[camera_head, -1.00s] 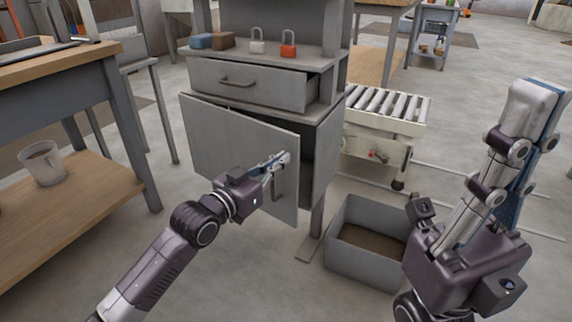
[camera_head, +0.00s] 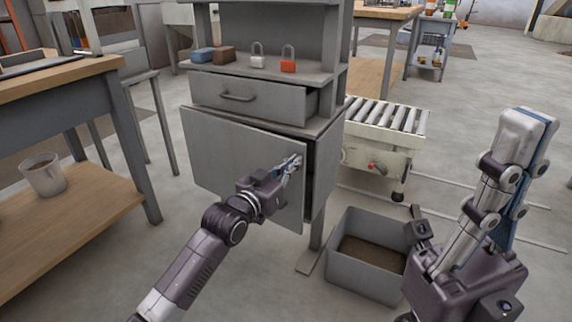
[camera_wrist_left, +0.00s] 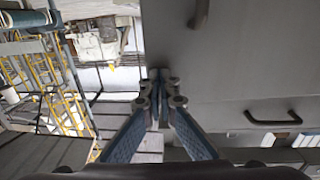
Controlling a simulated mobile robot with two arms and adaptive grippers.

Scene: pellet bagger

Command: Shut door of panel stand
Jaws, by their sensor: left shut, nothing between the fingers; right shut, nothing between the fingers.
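The panel stand (camera_head: 327,82) is a grey metal cabinet with a shelf, a drawer and a door below. Its door (camera_head: 229,153) is ajar, with a dark gap along its right edge. My left gripper (camera_head: 295,163) is shut and empty at the front face of the door, near its free right edge. In the left wrist view the closed fingertips (camera_wrist_left: 160,78) are at the door's edge (camera_wrist_left: 215,75); whether they touch cannot be told. The drawer (camera_head: 250,97) above is pulled out a little. My right gripper (camera_head: 525,125) is shut and empty, raised at the right.
Padlocks (camera_head: 288,62) and small blocks (camera_head: 222,54) sit on the stand's shelf.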

